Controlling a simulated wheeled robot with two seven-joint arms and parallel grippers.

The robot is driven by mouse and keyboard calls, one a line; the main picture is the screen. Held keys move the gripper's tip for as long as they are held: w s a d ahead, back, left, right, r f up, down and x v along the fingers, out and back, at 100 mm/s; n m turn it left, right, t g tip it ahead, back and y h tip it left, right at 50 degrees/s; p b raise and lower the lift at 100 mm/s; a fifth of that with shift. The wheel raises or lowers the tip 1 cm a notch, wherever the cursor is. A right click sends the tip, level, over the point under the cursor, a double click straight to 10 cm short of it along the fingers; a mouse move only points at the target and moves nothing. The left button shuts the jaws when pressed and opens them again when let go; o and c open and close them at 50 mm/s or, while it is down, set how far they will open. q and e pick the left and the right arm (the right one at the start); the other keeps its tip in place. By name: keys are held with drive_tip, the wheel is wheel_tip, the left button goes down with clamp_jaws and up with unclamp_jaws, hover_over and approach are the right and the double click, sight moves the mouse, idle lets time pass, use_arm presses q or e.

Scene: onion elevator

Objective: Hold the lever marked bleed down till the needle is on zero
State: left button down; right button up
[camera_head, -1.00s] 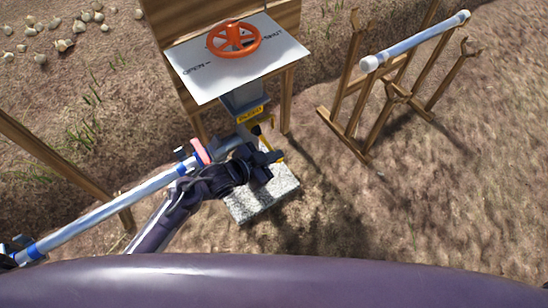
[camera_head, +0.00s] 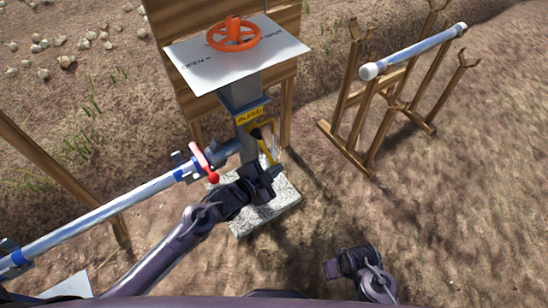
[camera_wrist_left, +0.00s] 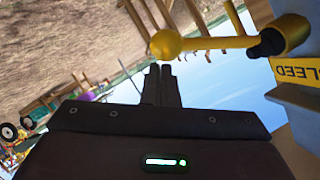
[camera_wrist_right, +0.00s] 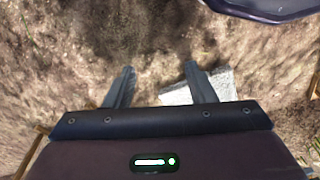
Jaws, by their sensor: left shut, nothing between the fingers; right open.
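The yellow bleed lever (camera_head: 269,144) is on the grey post (camera_head: 241,90), under a yellow "BLEED" label (camera_head: 250,116). In the left wrist view the lever's arm (camera_wrist_left: 215,43) runs from a dark pivot to a yellow ball end (camera_wrist_left: 165,44). My left gripper (camera_head: 270,178) is shut and empty, close below the lever in the head view. In the left wrist view its fingertips (camera_wrist_left: 161,70) are just short of the ball; I cannot tell whether they touch. My right gripper (camera_wrist_right: 158,75) is open and empty above the ground. No gauge needle is readable.
An orange handwheel (camera_head: 233,34) sits above a white plate (camera_head: 230,62). A pipe (camera_head: 110,208) with a red-handled valve (camera_head: 204,161) joins the post from the left. The post stands on a pale block (camera_head: 280,203). A wooden rack (camera_head: 385,100) holds another pipe at right.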

use_arm(q)
drive_tip(key=shift+a+f, duration=0.1)
drive_tip(key=shift+f, duration=0.3)
use_arm(e)
drive_tip(key=shift+r, duration=0.4)
use_arm(q)
drive_tip(key=shift+a+f, duration=0.15)
drive_tip(key=shift+f, duration=0.1)
idle(2.4)
idle(3.3)
